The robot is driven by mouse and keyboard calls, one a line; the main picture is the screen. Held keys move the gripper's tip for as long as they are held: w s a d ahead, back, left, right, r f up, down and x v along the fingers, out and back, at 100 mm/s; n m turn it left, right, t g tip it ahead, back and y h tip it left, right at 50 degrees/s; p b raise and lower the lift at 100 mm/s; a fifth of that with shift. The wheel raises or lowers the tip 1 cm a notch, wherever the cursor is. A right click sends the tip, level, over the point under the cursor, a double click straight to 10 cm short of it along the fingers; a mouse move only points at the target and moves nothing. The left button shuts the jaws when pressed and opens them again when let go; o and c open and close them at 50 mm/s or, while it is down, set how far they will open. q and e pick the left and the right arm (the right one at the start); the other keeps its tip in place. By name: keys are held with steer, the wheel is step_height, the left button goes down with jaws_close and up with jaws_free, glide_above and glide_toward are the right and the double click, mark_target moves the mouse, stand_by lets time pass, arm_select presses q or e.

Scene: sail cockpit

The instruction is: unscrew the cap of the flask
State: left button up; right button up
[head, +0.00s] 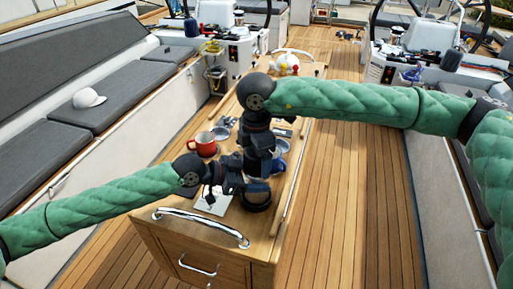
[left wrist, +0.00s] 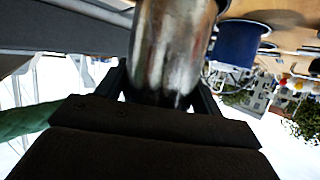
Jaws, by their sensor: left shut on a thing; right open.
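The flask (left wrist: 170,50) is a worn silver metal cylinder in the left wrist view, between the fingers of my left gripper (left wrist: 165,90). My left gripper (head: 238,182) is shut on its body. In the head view the flask is mostly hidden behind my grippers above the near end of the wooden table (head: 181,216). My right gripper (head: 258,163) is open and points down from above, right over the flask. The cap cannot be made out behind it, and I cannot tell whether the fingers touch it.
A red mug (head: 205,144) stands left of the grippers. A blue mug (left wrist: 243,42) stands close to the flask. A white card (head: 213,201) lies near the table's front. A chrome rail (head: 202,225) runs along that edge. Cushioned benches flank the deck; a white cap-hat (head: 89,98) lies on one.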

steer(key=shift+f, duration=0.3)
steer(key=c, duration=1)
steer(key=shift+o, duration=0.2)
steer(key=n, duration=0.6)
steer(key=shift+n, duration=0.3)
steer(key=o, duration=1.1)
steer(key=shift+r, duration=0.1)
